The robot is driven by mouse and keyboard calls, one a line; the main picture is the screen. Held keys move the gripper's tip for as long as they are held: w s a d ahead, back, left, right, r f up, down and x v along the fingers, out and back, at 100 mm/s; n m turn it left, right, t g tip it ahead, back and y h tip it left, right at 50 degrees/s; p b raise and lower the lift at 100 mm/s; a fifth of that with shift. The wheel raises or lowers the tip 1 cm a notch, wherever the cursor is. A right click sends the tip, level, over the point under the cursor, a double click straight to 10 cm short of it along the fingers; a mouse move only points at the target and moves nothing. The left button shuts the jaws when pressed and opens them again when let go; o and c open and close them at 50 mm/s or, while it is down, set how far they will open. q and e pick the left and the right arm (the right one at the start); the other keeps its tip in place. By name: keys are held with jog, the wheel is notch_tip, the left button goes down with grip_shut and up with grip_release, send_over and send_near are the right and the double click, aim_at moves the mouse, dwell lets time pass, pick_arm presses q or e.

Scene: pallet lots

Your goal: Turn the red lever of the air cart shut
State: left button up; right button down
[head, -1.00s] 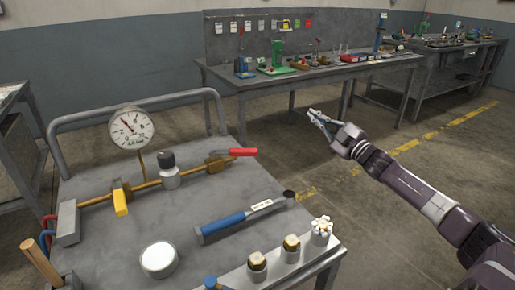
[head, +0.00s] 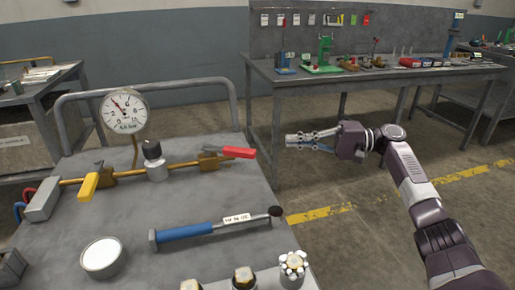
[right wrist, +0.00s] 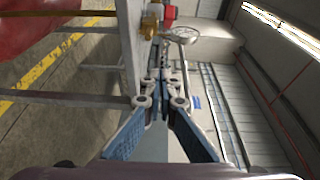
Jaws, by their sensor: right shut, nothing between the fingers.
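The red lever (head: 238,152) sits at the right end of the brass pipe (head: 182,166) on the air cart (head: 130,218). It lies roughly in line with the pipe and points right, toward the cart's edge. My right gripper (head: 291,139) is shut and empty, to the right of the lever and apart from it, with its fingers pointing left. In the right wrist view, the shut fingertips (right wrist: 163,78) show below the red lever (right wrist: 169,13). My left gripper is out of view.
A yellow lever (head: 88,186) sits across the pipe's left part, near a black-knobbed fitting (head: 153,150) and a pressure gauge (head: 124,112). The cart's rail (head: 170,87) rises behind. Open floor lies to the right.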

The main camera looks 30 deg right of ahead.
aim_at(228, 153)
jog(key=w+a, duration=0.1)
jog(key=a, duration=0.2)
jog(key=w+a, duration=0.1)
jog(key=a, duration=0.7)
jog(key=shift+w+r, duration=0.25)
jog(key=shift+w, duration=0.15)
jog(key=shift+s+a+r, duration=0.1)
jog(key=shift+s+a, duration=0.35)
jog(key=shift+s, duration=0.05)
jog(key=shift+a, duration=0.1)
